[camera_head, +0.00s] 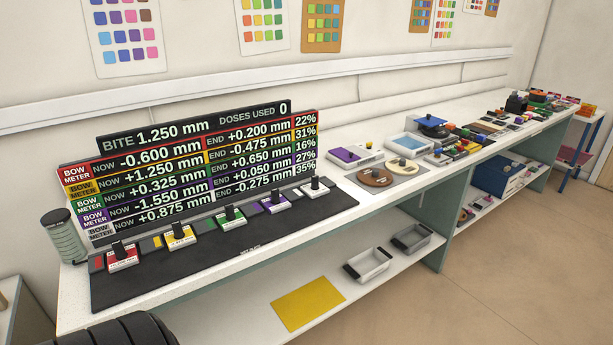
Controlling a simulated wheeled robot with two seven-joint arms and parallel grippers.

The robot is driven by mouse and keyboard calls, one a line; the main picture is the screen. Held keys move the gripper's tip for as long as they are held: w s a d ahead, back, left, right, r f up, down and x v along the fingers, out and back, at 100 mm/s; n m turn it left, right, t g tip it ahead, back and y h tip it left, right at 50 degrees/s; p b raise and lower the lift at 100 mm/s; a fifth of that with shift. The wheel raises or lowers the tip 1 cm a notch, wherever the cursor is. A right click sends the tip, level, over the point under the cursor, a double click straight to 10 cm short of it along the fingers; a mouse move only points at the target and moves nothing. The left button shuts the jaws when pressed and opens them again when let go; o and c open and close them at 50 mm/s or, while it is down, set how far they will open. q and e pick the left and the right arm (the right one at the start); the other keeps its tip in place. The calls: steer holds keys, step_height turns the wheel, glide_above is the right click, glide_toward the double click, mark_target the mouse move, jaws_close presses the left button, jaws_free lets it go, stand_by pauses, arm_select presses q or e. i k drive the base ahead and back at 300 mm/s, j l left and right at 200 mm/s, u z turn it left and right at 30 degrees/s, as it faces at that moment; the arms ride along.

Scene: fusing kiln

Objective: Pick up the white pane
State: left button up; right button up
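A row of small coloured pieces with black knobs stands on the dark mat (210,268) at the near left of the long bench. From left to right they look red (122,258), yellow (180,238), green (230,217), purple (274,203) and white. The white piece (315,189) at the right end, near the mat's far right corner, looks like the white pane. It appears upright on the mat, with its black knob on top. Its exact shape is too small to tell. Neither of my grippers is in view.
A bow meter board (200,165) stands behind the row. A grey-green ribbed cylinder (63,238) stands at its left. The lower shelf holds a yellow sheet (308,303) and two trays (369,263).

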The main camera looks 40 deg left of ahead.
mark_target(313, 190)
steer(key=i+u, duration=0.45)
steer(key=i+l+u, duration=0.1)
steer(key=i+u, duration=0.15)
steer(key=u, duration=0.2)
steer(key=i+l+u, duration=0.25)
steer(key=u, duration=0.2)
steer(key=i+l+u, duration=0.3)
steer(key=u, duration=0.2)
